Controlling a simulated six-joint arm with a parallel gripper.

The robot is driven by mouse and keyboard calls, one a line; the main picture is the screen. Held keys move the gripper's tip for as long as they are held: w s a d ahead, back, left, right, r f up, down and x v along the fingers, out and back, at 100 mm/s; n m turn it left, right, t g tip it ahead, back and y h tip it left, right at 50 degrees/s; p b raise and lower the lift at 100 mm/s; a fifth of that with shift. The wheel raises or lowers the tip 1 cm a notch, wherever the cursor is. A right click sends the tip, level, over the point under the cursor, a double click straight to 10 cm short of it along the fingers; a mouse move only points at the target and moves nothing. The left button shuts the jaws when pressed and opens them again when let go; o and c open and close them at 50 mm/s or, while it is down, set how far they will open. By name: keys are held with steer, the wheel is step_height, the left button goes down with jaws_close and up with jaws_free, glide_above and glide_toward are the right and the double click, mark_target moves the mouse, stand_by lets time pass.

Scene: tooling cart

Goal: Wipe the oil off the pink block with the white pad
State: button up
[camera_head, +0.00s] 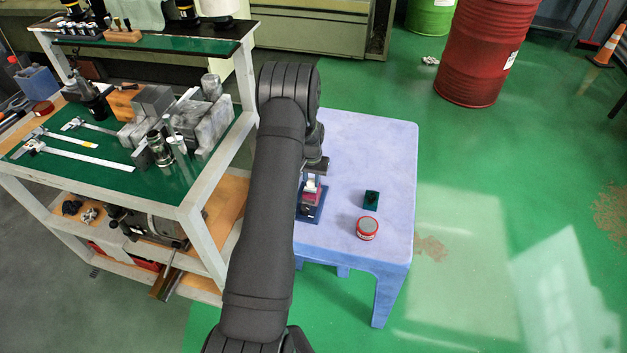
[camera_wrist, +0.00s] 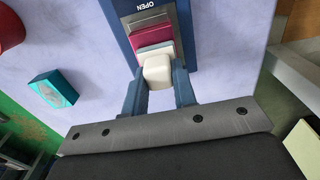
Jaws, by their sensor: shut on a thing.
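The pink block (camera_wrist: 152,34) lies in the blue holder (camera_wrist: 183,22) marked OPEN; both also show in the head view, the block (camera_head: 311,200) partly behind my arm's end. My gripper (camera_wrist: 159,80) has its two blue fingers on either side of the white pad (camera_wrist: 157,72) and is shut on it. The pad is right beside the pink block, with a pale teal strip (camera_wrist: 156,50) between them in the wrist view. I cannot tell whether the pad touches the block. No oil can be made out on the block's visible part.
A dark green box (camera_head: 371,200) and a round red tin (camera_head: 367,228) stand right of the holder on the pale blue table (camera_head: 380,145). The tooling cart (camera_head: 213,170) with metal blocks and calipers is close on the left. The table's back right is clear.

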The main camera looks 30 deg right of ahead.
steer(key=shift+w+a+r, duration=0.1)
steer(key=shift+w+a, duration=0.7)
steer(key=shift+w, duration=0.05)
step_height(320, 180, up, 8)
steer(key=shift+s, duration=0.15)
